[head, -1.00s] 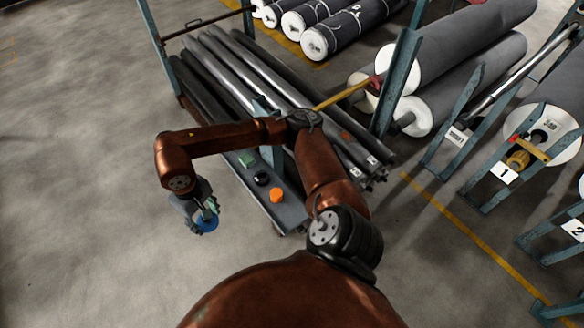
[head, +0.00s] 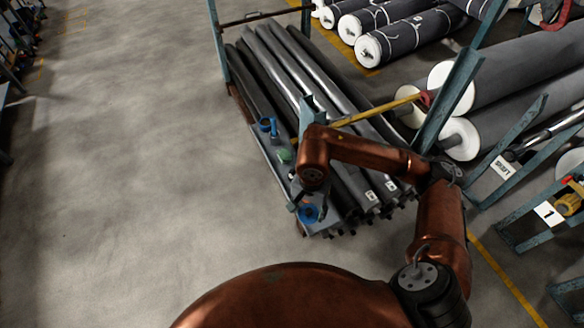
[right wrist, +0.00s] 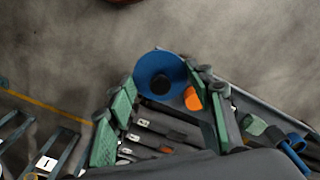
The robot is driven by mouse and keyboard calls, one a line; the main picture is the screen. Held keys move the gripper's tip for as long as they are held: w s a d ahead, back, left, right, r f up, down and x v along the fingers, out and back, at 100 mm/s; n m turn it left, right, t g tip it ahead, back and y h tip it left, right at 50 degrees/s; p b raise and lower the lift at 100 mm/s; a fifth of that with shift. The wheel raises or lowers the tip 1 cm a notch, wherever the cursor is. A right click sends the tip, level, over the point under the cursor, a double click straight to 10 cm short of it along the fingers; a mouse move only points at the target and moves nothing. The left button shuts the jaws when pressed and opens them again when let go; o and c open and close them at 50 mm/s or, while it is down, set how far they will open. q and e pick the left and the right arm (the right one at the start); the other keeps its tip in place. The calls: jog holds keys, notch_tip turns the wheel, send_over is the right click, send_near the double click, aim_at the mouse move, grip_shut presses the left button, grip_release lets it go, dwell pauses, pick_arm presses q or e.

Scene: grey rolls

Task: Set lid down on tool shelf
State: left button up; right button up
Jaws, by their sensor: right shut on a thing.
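My right gripper (head: 310,201) is shut on the lid, a round blue disc (head: 309,214). The lid is at the near end of the tool shelf (head: 271,160), the narrow grey ledge along the roll cart's left side. In the right wrist view the blue lid (right wrist: 148,68) with its dark centre knob shows at the fingertips, between the green-padded fingers (right wrist: 168,94). I cannot tell how high it is above the shelf. An orange object (right wrist: 192,98) shows close beside the lid; my gripper hides it in the head view. My left gripper is not in view.
A green block (head: 285,155) and a blue-handled item (head: 267,125) stand farther along the shelf. Long dark rolls (head: 300,85) fill the cart beside it. A yellow bar (head: 375,111) crosses above them. Floor left of the cart is clear.

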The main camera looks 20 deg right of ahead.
jog(key=s+f+m, duration=0.3)
jog(key=s+m, duration=0.4)
jog(key=m, duration=1)
jog(key=w+d+f, duration=0.2)
jog(key=w, duration=0.1)
jog(key=w+d+f, duration=0.2)
jog(key=w+f, duration=0.1)
jog(key=w, duration=0.1)
jog(key=w+d+f, duration=0.2)
jog(key=w+f, duration=0.1)
jog(key=shift+w+d+f+p, duration=0.1)
jog(key=shift+w+d+p, duration=0.05)
jog(key=shift+w+p, duration=0.15)
jog(key=shift+w+d+f, duration=0.3)
jog(key=shift+w+f, duration=0.1)
jog(key=shift+f, duration=1.85)
